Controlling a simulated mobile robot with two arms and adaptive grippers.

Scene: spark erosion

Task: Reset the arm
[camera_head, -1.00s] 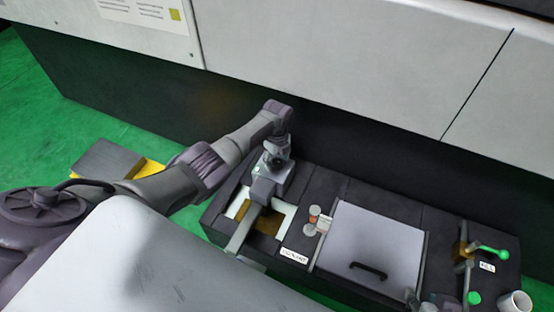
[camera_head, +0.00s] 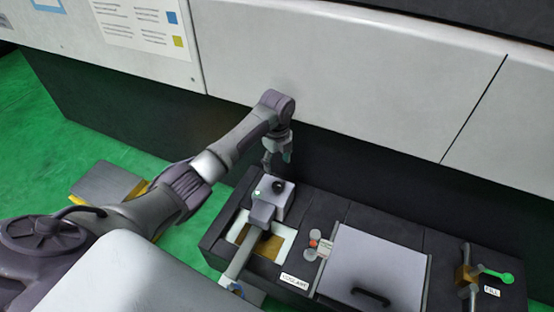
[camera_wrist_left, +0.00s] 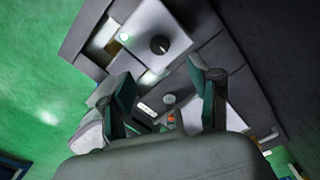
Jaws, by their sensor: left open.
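My left arm reaches in from the left in the head view, bent at a high elbow. Its gripper (camera_head: 278,158) hangs fingers-down just behind the grey unit with a black knob (camera_head: 279,186). In the left wrist view my left gripper (camera_wrist_left: 165,95) shows two dark green fingers set wide apart, with nothing between them. The same grey unit (camera_wrist_left: 150,38) shows beyond the fingers, apart from them. My right gripper is not seen in either view.
The dark bench (camera_head: 395,222) carries a framed opening (camera_head: 262,243), a grey lid with a black handle (camera_head: 375,262), small round buttons (camera_head: 314,243) and a green-handled lever (camera_head: 497,275). A pale machine wall (camera_head: 340,70) stands behind. Green floor lies at left.

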